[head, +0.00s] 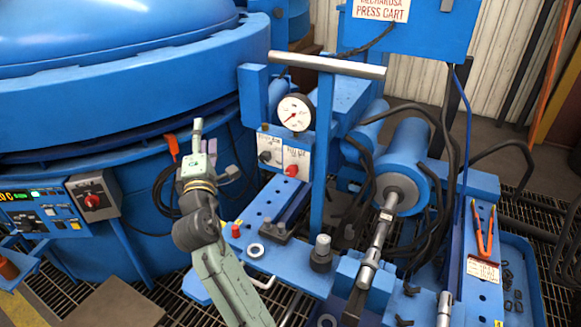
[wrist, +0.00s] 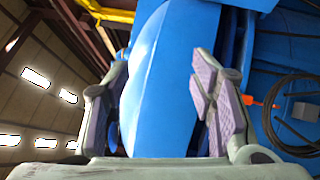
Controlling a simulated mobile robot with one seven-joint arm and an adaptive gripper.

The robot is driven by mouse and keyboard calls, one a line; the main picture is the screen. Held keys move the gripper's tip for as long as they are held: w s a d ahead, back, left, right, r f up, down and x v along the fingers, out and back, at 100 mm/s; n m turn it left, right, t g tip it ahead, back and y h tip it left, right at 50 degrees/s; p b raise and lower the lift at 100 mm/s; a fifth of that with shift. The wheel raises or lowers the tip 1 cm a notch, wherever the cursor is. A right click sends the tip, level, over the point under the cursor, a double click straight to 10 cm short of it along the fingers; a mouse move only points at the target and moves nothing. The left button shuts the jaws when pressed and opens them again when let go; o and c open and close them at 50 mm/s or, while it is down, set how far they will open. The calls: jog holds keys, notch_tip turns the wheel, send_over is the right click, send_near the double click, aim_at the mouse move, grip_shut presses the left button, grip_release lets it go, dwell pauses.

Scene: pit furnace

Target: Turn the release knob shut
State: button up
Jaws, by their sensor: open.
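Two small knobs sit on white labelled plates on the blue press cart, below a round pressure gauge (head: 294,112). One is a black knob (head: 265,156) on the left plate; the other is a red knob (head: 292,170) on the right plate. The labels are too small to read, so I cannot tell which is the release knob. My gripper (head: 197,135) is left of both knobs, apart from them, and points upward. In the wrist view my gripper (wrist: 158,95) has its fingers spread with nothing held between them. Neither knob is recognisable in the wrist view.
The big blue furnace (head: 120,90) stands behind and left of my gripper. A control panel with a red switch (head: 92,200) is at the left. A T-handled blue post (head: 322,150) rises right of the knobs. Orange pliers (head: 484,230) lie at the right. Dark hoses cross the cart.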

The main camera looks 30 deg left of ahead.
jog(key=w+d+f+n+h+p, duration=0.1)
jog(key=w+d+f+n+h, duration=0.2)
jog(key=f, duration=0.4)
jog(key=w+d+f+n+h, duration=0.1)
jog(key=w+d+f+h, duration=0.2)
jog(key=w+f+h, duration=0.25)
jog(key=n+t+h, duration=0.1)
jog(key=n+h, duration=0.2)
jog(key=h, duration=0.2)
send_near(290, 174)
jog(key=shift+y, duration=0.25)
jog(key=w+b, duration=0.1)
jog(key=w, duration=0.2)
jog(key=w+b, duration=0.1)
jog(key=w, duration=0.2)
jog(key=w+b, duration=0.2)
jog(key=w, duration=0.1)
jog(key=shift+w+d, duration=0.3)
jog(key=shift+w, duration=0.5)
jog(key=shift+r, duration=0.1)
jog(key=c, duration=1.1)
jog(key=shift+c, duration=0.2)
